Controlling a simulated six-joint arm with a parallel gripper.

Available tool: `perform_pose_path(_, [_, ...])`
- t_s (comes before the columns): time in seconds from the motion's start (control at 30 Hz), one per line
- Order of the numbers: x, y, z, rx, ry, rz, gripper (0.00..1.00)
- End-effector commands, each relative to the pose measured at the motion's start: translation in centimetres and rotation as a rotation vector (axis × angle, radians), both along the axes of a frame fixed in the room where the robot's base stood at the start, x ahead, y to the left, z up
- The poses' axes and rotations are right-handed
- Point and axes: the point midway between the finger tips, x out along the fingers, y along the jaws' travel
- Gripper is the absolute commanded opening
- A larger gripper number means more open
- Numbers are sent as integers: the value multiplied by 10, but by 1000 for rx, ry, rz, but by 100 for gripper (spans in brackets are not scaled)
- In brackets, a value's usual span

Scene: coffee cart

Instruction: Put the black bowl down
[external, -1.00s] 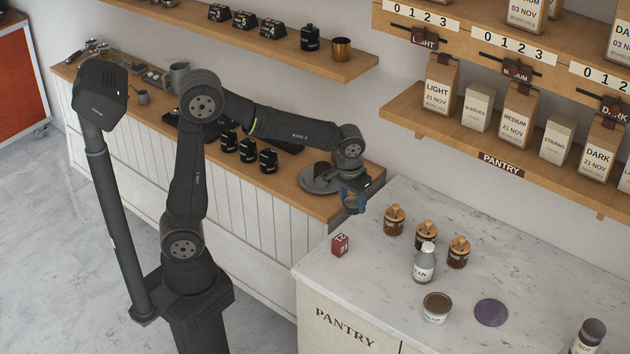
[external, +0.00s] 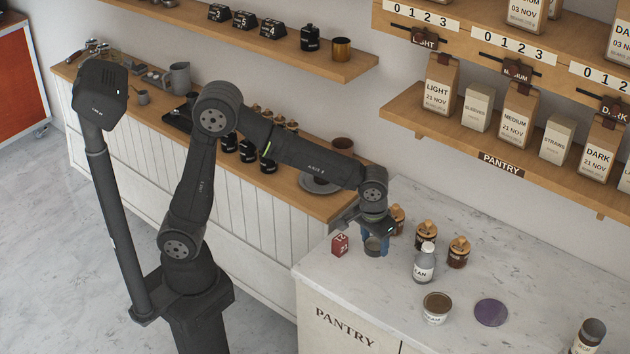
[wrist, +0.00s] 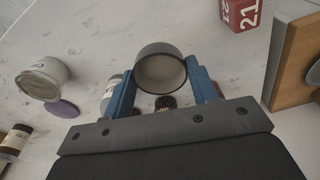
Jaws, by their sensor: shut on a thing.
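My gripper (external: 375,240) reaches over the left part of the marble counter (external: 325,262). Its blue fingers are shut on the black bowl (external: 373,247), a small dark round vessel with a pale inside. In the wrist view the black bowl (wrist: 160,66) sits between the two fingers of my gripper (wrist: 160,84), its opening partly facing the camera. I cannot tell whether its base touches the marble.
A red date cube (external: 340,244) stands just left of the bowl. Lidded jars (external: 426,236), a labelled bottle (external: 424,263), a tub (external: 436,307) and a purple disc (external: 491,312) lie to the right. Bare marble lies in front of the bowl.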

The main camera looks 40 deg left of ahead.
Motion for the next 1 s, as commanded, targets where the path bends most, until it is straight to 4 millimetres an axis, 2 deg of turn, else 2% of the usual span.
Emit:
perform_pose_path(0.1, [29,7,-18,2,2,5,30])
perform_pose_path(0.3, [58,14,-36,0,0,1,30])
perform_pose_path(0.47, [64,15,-42,1,1,-1,30])
perform_pose_path(0.73, [63,15,-77,2,2,-2,30])
perform_pose_path(1.0, [64,15,-79,-1,-1,-1,30])
